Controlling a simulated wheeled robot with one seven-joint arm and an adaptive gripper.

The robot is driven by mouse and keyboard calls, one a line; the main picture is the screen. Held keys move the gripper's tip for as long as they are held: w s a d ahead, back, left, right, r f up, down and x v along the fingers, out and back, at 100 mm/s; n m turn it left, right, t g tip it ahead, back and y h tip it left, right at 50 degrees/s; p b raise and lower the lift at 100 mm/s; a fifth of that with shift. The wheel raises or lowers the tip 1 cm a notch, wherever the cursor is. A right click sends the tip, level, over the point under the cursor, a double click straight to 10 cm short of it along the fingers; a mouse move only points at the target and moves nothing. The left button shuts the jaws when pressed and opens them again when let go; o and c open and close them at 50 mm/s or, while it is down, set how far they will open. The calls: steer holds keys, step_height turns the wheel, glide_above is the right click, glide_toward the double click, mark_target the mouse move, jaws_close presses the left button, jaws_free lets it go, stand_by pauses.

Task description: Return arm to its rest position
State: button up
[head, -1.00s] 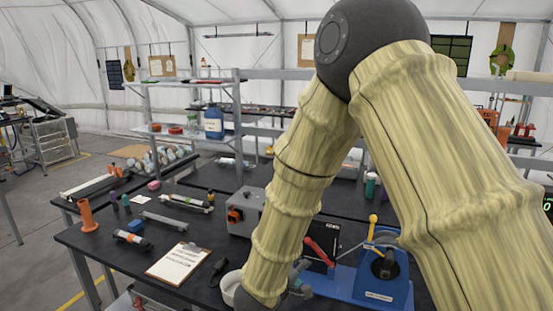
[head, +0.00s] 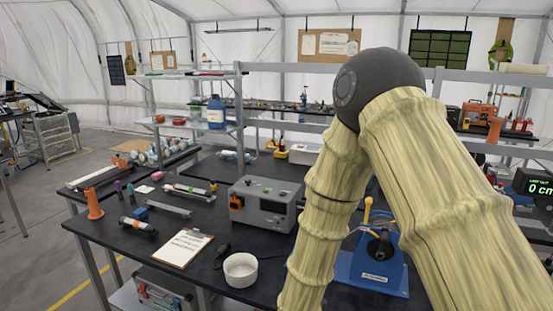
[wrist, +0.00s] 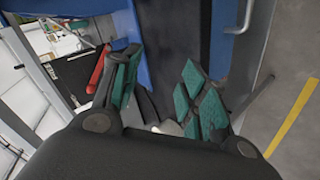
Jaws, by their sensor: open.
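My arm, in a pale yellow sleeve with a dark round elbow joint, fills the right half of the head view; its lower end runs out of the bottom of the picture. My gripper is not visible in the head view. In the wrist view my gripper (wrist: 160,95) is open, its two green-padded fingers apart and nothing held between them. Below the fingers are a dark surface (wrist: 185,25) and a blue edge. A red part (wrist: 97,74) shows just left of the left finger.
An orange holder (head: 93,204) stands at the left. Open floor (head: 35,250) lies left of the bench.

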steer(key=s+d+f+m+g+y+b, duration=0.15)
steer(key=s+d+f, duration=0.25)
steer(key=s+f, duration=0.4)
steer(key=s+d+f+m+g+y+b, duration=0.1)
steer(key=s+d+f+m+g, duration=0.3)
steer(key=f, duration=0.7)
steer(key=s+d+f+m+g+y+b, duration=0.1)
steer(key=s+f, duration=0.4)
steer(key=s, duration=0.7)
steer(key=s+d+f+m+g+b, duration=0.1)
steer(key=s+d+f+m+g, duration=0.1)
steer(key=s, duration=1)
step_height(320, 180, down, 4)
steer(key=shift+d+r+g+y, duration=0.2)
steer(key=shift+d+g+y, duration=0.15)
steer(key=shift+d+g, duration=0.6)
steer(key=shift+d+m, duration=0.2)
steer(key=shift+m, duration=0.05)
